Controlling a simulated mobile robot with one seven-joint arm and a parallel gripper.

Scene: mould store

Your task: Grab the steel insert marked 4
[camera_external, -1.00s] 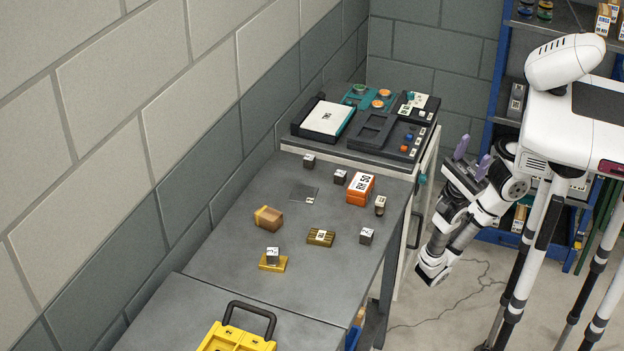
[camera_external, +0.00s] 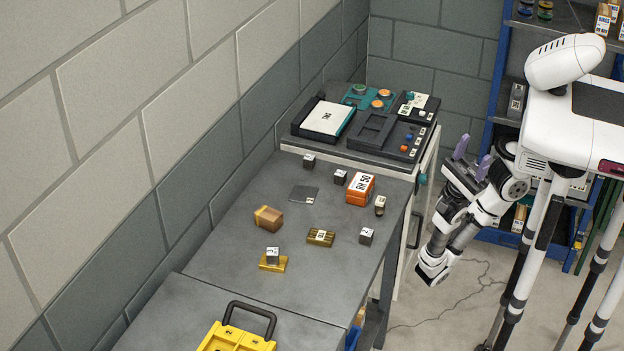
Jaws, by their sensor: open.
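Several small steel-grey cubes with white top labels are on the grey workbench (camera_external: 225,262). One cube (camera_external: 309,161) stands near the back edge, and another cube (camera_external: 340,176) is just right of it. A third cube (camera_external: 367,236) stands near the right edge. One more cube (camera_external: 273,254) sits on a brass block (camera_external: 267,266) towards the front. The marks are too small to tell which cube bears the 4. My gripper (camera_external: 472,157), with purple fingers, is open and empty. It points up, right of the bench and apart from every cube.
An orange box (camera_external: 360,189), a small dark-and-tan piece (camera_external: 380,205), a slotted brass block (camera_external: 320,237), a brown block (camera_external: 268,218) and a flat grey plate (camera_external: 304,194) lie among the cubes. A cabinet with trays (camera_external: 371,132) stands behind. A yellow case (camera_external: 236,338) is in front.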

